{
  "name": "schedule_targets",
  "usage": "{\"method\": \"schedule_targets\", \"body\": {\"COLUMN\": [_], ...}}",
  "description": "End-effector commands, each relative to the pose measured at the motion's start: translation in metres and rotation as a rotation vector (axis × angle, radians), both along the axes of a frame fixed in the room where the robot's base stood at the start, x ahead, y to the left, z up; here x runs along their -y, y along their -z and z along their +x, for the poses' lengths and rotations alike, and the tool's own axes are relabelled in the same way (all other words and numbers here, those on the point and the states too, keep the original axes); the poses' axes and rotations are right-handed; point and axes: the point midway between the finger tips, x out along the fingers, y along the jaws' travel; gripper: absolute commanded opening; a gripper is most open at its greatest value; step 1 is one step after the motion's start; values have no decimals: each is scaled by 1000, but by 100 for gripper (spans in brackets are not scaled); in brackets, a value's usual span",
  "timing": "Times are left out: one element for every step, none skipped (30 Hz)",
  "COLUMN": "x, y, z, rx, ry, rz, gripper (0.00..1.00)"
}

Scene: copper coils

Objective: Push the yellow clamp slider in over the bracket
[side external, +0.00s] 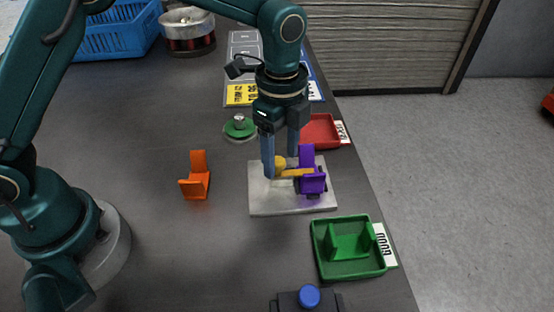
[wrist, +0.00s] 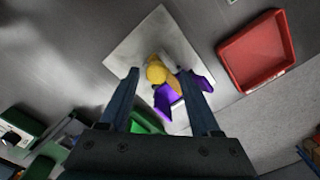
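The yellow clamp slider (side external: 292,172) sits on a pale fixture plate (side external: 268,203), with its bar reaching right to the purple bracket (side external: 314,184). In the wrist view the slider's rounded yellow knob (wrist: 156,72) lies beside the purple bracket (wrist: 168,98). My gripper (side external: 279,165) points down over the plate at the slider. Its two fingers are apart in the wrist view (wrist: 172,82), on either side of the knob, and I see no contact. Whether the bar overlaps the bracket is hard to tell.
A red tray (side external: 322,131) is behind the plate and a green tray (side external: 348,262) with a green bracket is in front. An orange bracket (side external: 196,177) stands at left. A blue button (side external: 309,296) is at the front edge. The table between orange bracket and plate is clear.

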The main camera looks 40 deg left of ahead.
Motion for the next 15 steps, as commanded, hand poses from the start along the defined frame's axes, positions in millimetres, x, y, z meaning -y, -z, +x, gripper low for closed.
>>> {"method": "schedule_targets", "body": {"x": [0,0,-1,-1,-1,0,0,0,0,0,0,0,0,0,0], "y": [0,0,0,-1,-3,-6,-10,-14,-20,-24,-28,-34,-38,-41,-44], "z": [0,0,-1,-1,0,0,0,1,0,0,0,1,1,1,1], "rx": [-1,-2,-2,-2,-2,-1,1,2,3,3,3,4,4,4,3], "ry": [0,0,0,0,0,0,0,0,0,0,0,0,0,0,0], "rz": [1,1,2,2,2,1,0,0,0,0,-1,-1,-1,-1,-1], "gripper": [64,64,64,64,64,64,64,64,64,64,64,64,64,64,64]}}
